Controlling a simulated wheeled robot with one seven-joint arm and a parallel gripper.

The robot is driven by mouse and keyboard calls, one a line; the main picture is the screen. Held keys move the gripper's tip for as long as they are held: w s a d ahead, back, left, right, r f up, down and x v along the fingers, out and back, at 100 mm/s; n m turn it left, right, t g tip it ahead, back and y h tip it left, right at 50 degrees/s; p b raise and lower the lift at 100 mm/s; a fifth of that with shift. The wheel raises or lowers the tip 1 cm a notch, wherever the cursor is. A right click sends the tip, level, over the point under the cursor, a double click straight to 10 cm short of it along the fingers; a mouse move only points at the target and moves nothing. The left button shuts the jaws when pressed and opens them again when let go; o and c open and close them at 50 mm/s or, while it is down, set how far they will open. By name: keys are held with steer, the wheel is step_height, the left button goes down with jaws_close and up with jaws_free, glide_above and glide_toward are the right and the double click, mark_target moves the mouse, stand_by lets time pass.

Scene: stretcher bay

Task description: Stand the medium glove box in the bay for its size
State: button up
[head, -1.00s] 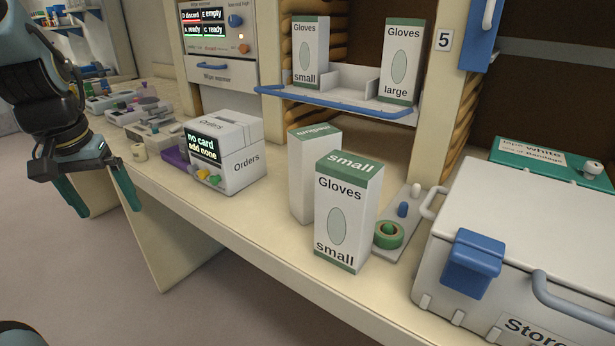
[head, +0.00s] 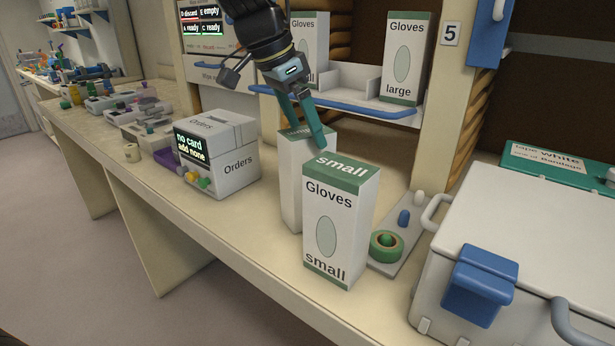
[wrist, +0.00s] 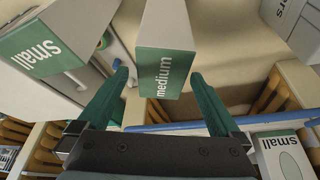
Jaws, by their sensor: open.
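The medium glove box (head: 290,190), white with a green top, stands upright on the counter, partly hidden behind a small glove box (head: 338,230). In the wrist view its top (wrist: 165,72) reads "medium" and lies between the two fingers. My gripper (head: 305,128) is open over that box, pointing down, with one finger overlapping its top edge in the head view. I cannot tell how far the tips reach down past the top. The shelf rack (head: 340,106) holds a small box (head: 310,40) left and a large box (head: 407,60) right, with an empty divided bay between.
A blue rail (head: 350,108) runs along the rack's front. An Orders box (head: 232,170) stands left on the counter. A tray with green tape (head: 387,245) and a storage chest (head: 510,235) are at right. The counter between the Orders box and the medium box is clear.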

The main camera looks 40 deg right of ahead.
mark_target(312, 149)
steer(key=shift+p+x, duration=0.95)
steer(key=shift+x, duration=1.9)
steer(key=shift+w+a, duration=0.1)
steer(key=shift+w, duration=0.05)
jaws_close()
